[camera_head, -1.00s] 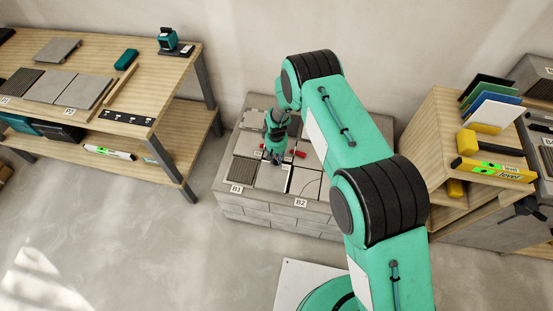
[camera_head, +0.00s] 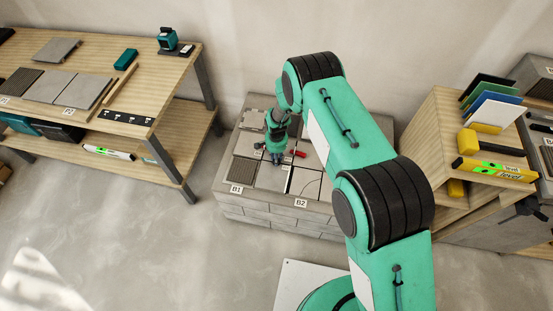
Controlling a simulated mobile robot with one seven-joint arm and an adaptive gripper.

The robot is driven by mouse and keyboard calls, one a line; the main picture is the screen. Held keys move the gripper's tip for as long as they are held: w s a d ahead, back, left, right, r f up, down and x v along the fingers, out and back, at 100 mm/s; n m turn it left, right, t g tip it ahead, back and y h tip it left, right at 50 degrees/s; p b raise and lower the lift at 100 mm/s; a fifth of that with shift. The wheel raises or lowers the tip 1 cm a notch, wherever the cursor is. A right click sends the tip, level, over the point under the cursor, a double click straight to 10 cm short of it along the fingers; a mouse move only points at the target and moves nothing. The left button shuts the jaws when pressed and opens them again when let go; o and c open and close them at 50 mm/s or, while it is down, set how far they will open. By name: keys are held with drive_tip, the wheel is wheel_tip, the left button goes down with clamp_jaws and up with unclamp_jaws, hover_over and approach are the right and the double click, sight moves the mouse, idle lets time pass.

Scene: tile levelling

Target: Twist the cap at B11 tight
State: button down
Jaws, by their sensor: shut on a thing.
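My gripper (camera_head: 277,161) points down at the middle of the tiled block (camera_head: 275,228) in the head view. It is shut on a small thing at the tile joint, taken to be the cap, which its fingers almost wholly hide. A small red piece (camera_head: 300,154) shows just right of the fingers, on the tiles. The B1 label (camera_head: 236,189) and B2 label (camera_head: 300,203) stand at the block's front edge. I cannot read a B11 label at this size.
A wooden bench (camera_head: 172,85) with tiles and tools stands at the left. A wooden shelf (camera_head: 440,120) with coloured sheets and a yellow level (camera_head: 493,169) stands at the right. My arm crosses over the block's right side. The floor (camera_head: 130,230) at front left is clear.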

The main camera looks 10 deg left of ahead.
drive_tip(key=m, duration=0.3)
drive_tip(key=shift+w+r+m, duration=0.1)
drive_tip(key=shift+w+m, duration=0.15)
drive_tip(key=shift+m, duration=0.15)
drive_tip(key=m, duration=0.4)
drive_tip(key=shift+d, duration=0.1)
drive_tip(key=c, duration=1.5)
unclamp_jaws()
drive_tip(key=shift+o, duration=0.2)
drive_tip(key=shift+s, duration=0.15)
wheel_tip(320, 180, up, 12)
